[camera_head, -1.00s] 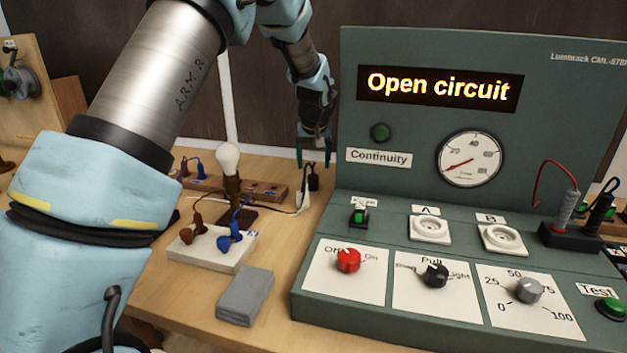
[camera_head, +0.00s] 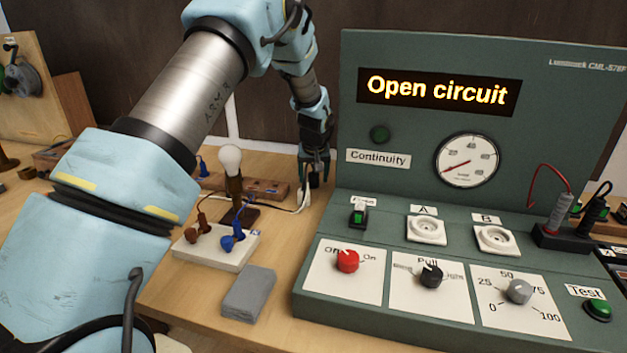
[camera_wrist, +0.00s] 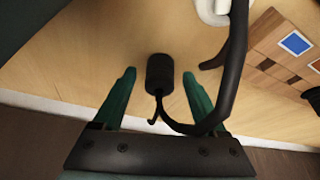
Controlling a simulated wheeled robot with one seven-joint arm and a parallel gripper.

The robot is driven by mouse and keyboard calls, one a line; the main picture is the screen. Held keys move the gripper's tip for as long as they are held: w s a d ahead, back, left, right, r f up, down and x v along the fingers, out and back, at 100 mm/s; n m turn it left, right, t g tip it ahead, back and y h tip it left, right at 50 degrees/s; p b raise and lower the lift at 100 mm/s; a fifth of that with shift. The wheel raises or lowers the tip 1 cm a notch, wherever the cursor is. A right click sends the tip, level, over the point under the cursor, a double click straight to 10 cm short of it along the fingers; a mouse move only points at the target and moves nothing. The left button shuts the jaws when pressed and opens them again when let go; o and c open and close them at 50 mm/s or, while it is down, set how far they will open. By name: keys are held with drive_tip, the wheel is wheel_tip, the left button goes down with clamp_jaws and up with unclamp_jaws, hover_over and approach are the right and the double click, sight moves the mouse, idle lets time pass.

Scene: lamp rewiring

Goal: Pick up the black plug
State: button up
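The black plug (camera_wrist: 159,74) stands on the wooden table in the wrist view, with a black cord curving away from it. It lies between the two green fingers of my gripper (camera_wrist: 158,88), with a gap on each side. My gripper is open. In the head view my gripper (camera_head: 314,170) is lowered over the plug (camera_head: 314,181) beside the left edge of the green test panel. The fingers partly hide the plug there.
The green test panel (camera_head: 480,130) stands close to the right of my gripper and reads "Open circuit". A bulb (camera_head: 230,160) on a lamp stem, a pale block with brown and blue plugs (camera_head: 215,250), and a grey block (camera_head: 249,292) stand to the left.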

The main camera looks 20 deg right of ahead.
clamp_jaws()
idle(0.4)
